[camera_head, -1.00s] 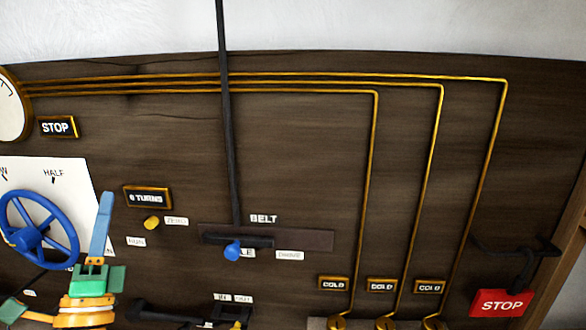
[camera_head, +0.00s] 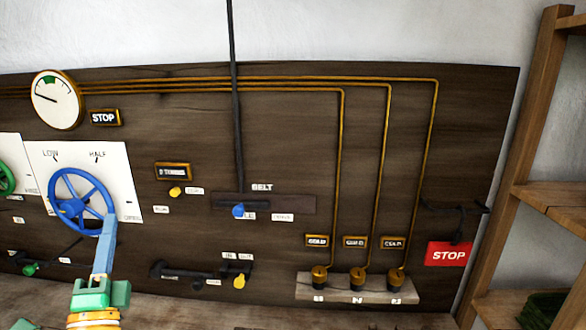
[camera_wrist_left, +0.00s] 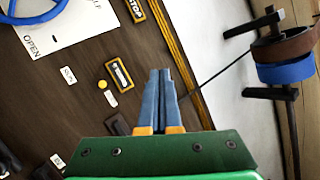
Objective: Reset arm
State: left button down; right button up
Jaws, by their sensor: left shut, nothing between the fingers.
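My left gripper (camera_head: 107,232) shows at the lower left of the head view, with blue fingers on a green body, pointing up in front of the dark wooden control panel (camera_head: 290,130). In the left wrist view its two blue fingers (camera_wrist_left: 161,75) lie side by side, shut and empty. In the head view the fingertips overlap the lower right rim of the blue handwheel (camera_head: 62,184); whether they touch it I cannot tell. In the wrist view the wheel (camera_wrist_left: 38,18) is at the upper left, apart from the fingers. My right gripper is not in view.
The panel carries a round gauge (camera_head: 56,99), a blue knob (camera_head: 238,211), a yellow knob (camera_head: 240,281) and a red STOP sign (camera_head: 449,253). Several brass-topped fittings stand on a pale block (camera_head: 420,292). Wooden shelving (camera_head: 560,195) stands at the right. A blue pulley (camera_wrist_left: 286,70) shows in the wrist view.

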pick_arm(q)
jog(key=s+d+f+n+g+h, duration=0.15)
jog(key=f+n+g, duration=0.4)
jog(key=f, duration=0.65)
jog(key=s+d+f+n+g, duration=0.25)
jog(key=f+n+g, duration=0.3)
jog(key=f, duration=0.65)
jog(key=s+d+f+n+g+h, duration=0.2)
jog(key=s+d+f+g, duration=0.3)
jog(key=s+f, duration=0.4)
jog(key=s+d+f+n+g+h, duration=0.25)
jog(key=s+d+f+g, duration=0.2)
jog(key=s+f, duration=0.4)
jog(key=s+f+g+b, duration=0.1)
jog(key=s+f+b, duration=0.15)
jog(key=f, duration=0.75)
jog(key=s+f+g+b, duration=0.15)
jog(key=f+b, duration=0.25)
jog(key=f, duration=0.6)
jog(key=s+a+f+b, duration=0.2)
jog(key=s+f+b, duration=0.1)
jog(key=s+f, duration=0.8)
jog(key=shift+s+a+f+m, duration=0.25)
jog(key=shift+a+f+m, duration=0.1)
jog(key=shift+f, duration=0.6)
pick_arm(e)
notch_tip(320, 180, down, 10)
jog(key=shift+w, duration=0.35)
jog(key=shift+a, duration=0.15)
